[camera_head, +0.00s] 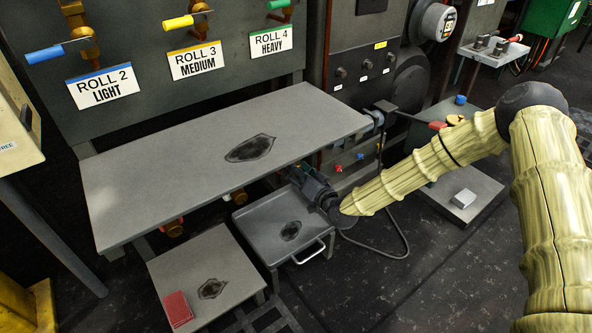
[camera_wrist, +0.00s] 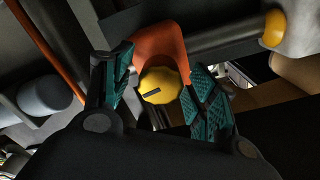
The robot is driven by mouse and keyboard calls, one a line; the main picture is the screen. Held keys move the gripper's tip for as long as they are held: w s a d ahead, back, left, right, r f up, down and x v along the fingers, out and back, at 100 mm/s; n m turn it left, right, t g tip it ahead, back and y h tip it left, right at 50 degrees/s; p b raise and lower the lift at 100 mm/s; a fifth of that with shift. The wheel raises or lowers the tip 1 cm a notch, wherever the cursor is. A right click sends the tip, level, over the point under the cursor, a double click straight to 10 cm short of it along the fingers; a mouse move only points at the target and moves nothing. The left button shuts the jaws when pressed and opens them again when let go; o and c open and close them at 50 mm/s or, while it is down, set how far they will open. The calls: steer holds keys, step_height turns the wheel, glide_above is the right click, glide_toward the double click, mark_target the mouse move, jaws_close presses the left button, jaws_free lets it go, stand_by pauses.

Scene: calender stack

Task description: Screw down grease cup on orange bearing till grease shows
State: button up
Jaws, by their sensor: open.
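The grease cup (camera_wrist: 160,86) is a yellow, scalloped cap with a dark line on its face, in the middle of the wrist view. It sits against the orange bearing (camera_wrist: 158,44), which rises behind it. My gripper (camera_wrist: 160,66) is open, with one teal-padded finger on each side of the cup. A gap shows at the left finger; whether the right finger touches the cup I cannot tell. No grease is visible at the cup. In the head view my gripper (camera_head: 308,180) is beside the grey table's right end, and the cup is hidden there.
The grey table (camera_head: 210,150) overhangs close to my gripper. Below it stand a tray with a handle (camera_head: 262,218) and a low stand (camera_head: 190,262) with a red block (camera_head: 177,309). In the wrist view a grey shaft (camera_wrist: 225,37) with a yellow end (camera_wrist: 274,28) lies behind the bearing.

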steer(key=v, duration=1.2)
stand_by(0.3)
